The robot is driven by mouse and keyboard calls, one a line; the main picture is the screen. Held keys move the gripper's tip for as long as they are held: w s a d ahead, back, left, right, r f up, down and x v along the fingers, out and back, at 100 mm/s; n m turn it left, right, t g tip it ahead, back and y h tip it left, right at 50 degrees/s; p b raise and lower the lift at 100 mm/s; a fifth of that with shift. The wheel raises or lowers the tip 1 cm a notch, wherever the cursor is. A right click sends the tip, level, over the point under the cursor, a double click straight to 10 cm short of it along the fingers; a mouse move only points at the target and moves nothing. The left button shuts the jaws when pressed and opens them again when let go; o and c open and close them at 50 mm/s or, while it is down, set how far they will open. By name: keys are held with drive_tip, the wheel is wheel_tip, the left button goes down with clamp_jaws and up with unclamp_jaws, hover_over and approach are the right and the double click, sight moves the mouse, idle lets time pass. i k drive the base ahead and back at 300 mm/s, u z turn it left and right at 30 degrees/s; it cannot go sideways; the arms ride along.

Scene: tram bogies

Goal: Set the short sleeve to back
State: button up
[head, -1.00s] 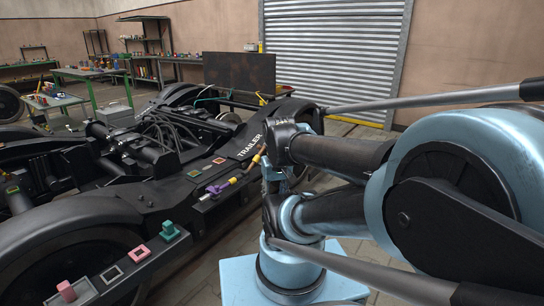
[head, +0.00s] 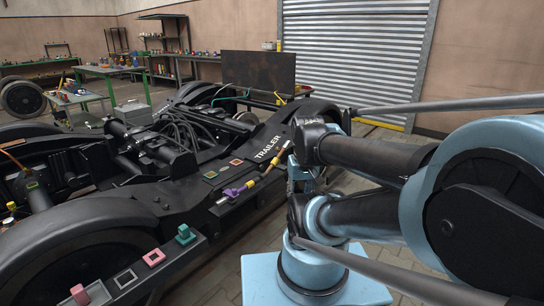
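No part can be told for sure as the short sleeve. A purple piece (head: 234,192) sits on the dark side beam of the bogie (head: 215,207), with a yellow-and-orange rod beside it pointing up and right. Farther forward on the beam are a teal block (head: 185,236), a pink square frame (head: 153,257), a pale-outlined square (head: 125,278) and a pink block (head: 80,293). My blue and black arm fills the right side. My gripper's fingers do not show.
The bogie with "TRAILER" lettering fills the left and middle. Green tables (head: 108,72) and shelves stand behind it at the left. A dark panel (head: 258,68) and a roller shutter (head: 352,55) are at the back. Some bare floor shows between bogie and my base.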

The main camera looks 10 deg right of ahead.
sight(275, 161)
drive_tip(key=i, duration=0.85)
drive_tip(key=z, duration=0.05)
